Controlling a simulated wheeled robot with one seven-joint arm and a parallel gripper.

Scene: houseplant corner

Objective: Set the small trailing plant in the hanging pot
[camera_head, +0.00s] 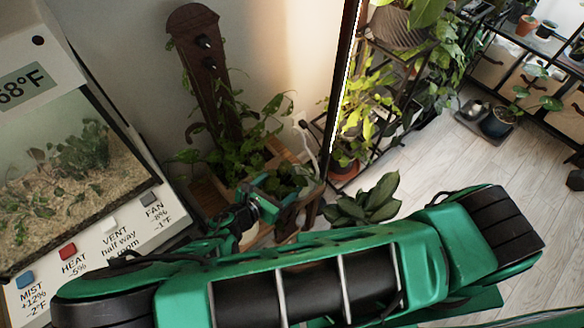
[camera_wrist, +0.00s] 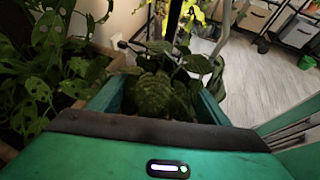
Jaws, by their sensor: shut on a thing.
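My gripper (camera_wrist: 158,105) fills the lower part of the wrist view, one green finger on each side of a small plant with patterned, dark green leaves (camera_wrist: 155,92). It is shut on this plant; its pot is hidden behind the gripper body. In the head view my gripper (camera_head: 268,190) is small and partly covered by my arm, in front of a wooden planter (camera_head: 205,192) of leafy plants. There I cannot separate the held plant from the foliage. A dark wooden wall board with hooks (camera_head: 205,65) rises behind the planter. I cannot make out a hanging pot for certain.
A terrarium (camera_head: 65,165) with a control panel (camera_head: 95,250) stands at the left. A black-framed plant shelf (camera_head: 385,100) stands right of the planter. A broad-leaved plant (camera_head: 365,203) is close beyond my arm. Pale floor (camera_head: 440,150) is open at the right.

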